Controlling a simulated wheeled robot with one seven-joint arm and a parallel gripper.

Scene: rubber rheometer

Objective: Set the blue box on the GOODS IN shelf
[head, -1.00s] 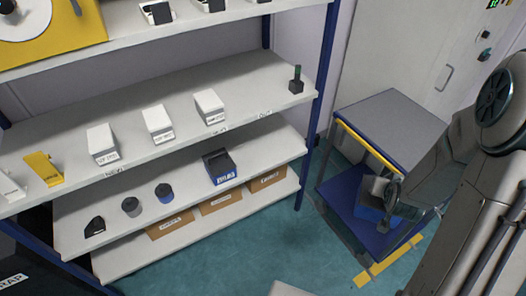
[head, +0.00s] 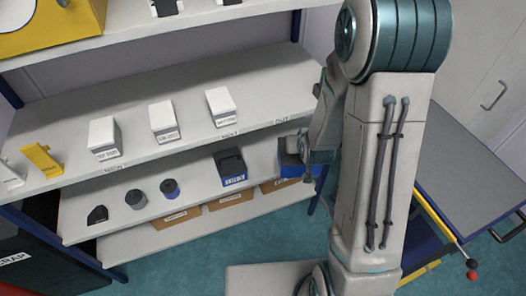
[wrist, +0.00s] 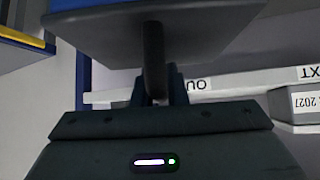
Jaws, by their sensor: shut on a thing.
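My gripper (head: 310,158) is shut on the blue box (head: 290,167), at the right end of the shelving. My arm hides part of the box in the head view. The box appears in front of the right end of the lower middle shelf (head: 190,212); I cannot tell whether it touches it. No GOODS IN label is readable.
A similar blue-and-black box (head: 230,168) stands on that shelf, left of the held one, with dark round pieces further left. White boxes (head: 220,106) stand on the shelf above. Brown cartons (head: 222,204) are below. A trolley (head: 470,170) stands at right, partly behind my arm.

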